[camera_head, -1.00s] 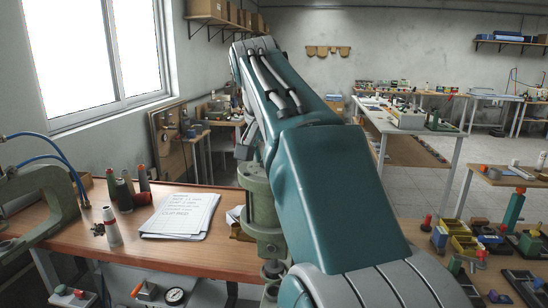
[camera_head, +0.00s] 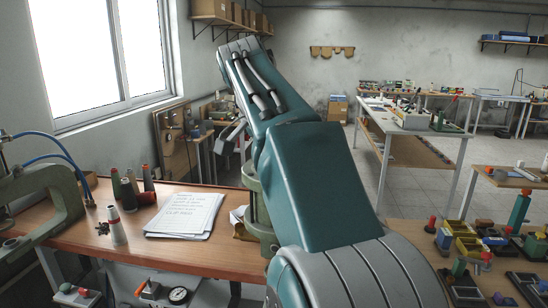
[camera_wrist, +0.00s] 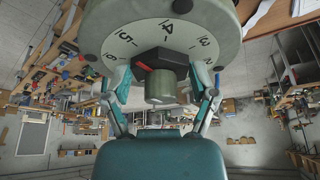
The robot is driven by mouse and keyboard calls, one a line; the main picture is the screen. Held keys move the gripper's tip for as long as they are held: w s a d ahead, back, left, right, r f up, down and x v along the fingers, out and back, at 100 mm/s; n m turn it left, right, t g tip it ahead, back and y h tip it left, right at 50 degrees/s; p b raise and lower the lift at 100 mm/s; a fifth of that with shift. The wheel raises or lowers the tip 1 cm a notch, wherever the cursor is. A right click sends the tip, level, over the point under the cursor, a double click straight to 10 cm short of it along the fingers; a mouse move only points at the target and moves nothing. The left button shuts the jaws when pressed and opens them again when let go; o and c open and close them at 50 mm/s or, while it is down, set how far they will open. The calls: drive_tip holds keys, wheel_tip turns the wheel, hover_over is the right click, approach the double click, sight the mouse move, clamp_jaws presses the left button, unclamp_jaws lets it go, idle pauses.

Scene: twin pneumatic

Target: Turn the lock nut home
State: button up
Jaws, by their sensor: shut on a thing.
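In the wrist view a dark hex nut (camera_wrist: 151,56) with a red mark sits under a round grey-green dial plate (camera_wrist: 100,32) with black numbers. A grey round stem end (camera_wrist: 161,88) sticks out from the nut toward my camera. My gripper (camera_wrist: 160,78) has one teal finger on each side and is shut on the nut; the exact finger contact is hard to see. In the head view my arm hides the nut and my gripper. Part of a green column (camera_head: 257,215) shows behind my arm, at the bench's right end.
A right-hand table (camera_head: 405,232) holds coloured bins and blocks. Open floor lies between the benches.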

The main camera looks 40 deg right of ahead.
drive_tip(key=shift+f, duration=0.1)
drive_tip(key=o, duration=1)
drive_tip(key=shift+w, duration=0.1)
drive_tip(key=shift+v, duration=3.8)
drive_tip(key=s+a+f+n+t+y, duration=0.1)
drive_tip(key=s+a+f+n, duration=0.3)
drive_tip(key=f, duration=0.6)
drive_tip(key=s+a+f+n+t+y, duration=0.2)
drive_tip(key=s+a+f+n, duration=0.3)
drive_tip(key=a+f, duration=0.4)
drive_tip(key=s+a+f+n+t+y, duration=0.1)
drive_tip(key=s+a+f+n, duration=0.3)
drive_tip(key=f, duration=0.7)
drive_tip(key=shift+s+a+n+t, duration=0.15)
drive_tip(key=shift+a+n+t, duration=0.1)
drive_tip(key=shift+a+n, duration=0.5)
drive_tip(key=shift+s+a+n+t, duration=0.1)
drive_tip(key=shift+a+n+t, duration=0.15)
drive_tip(key=shift+a+n, duration=0.45)
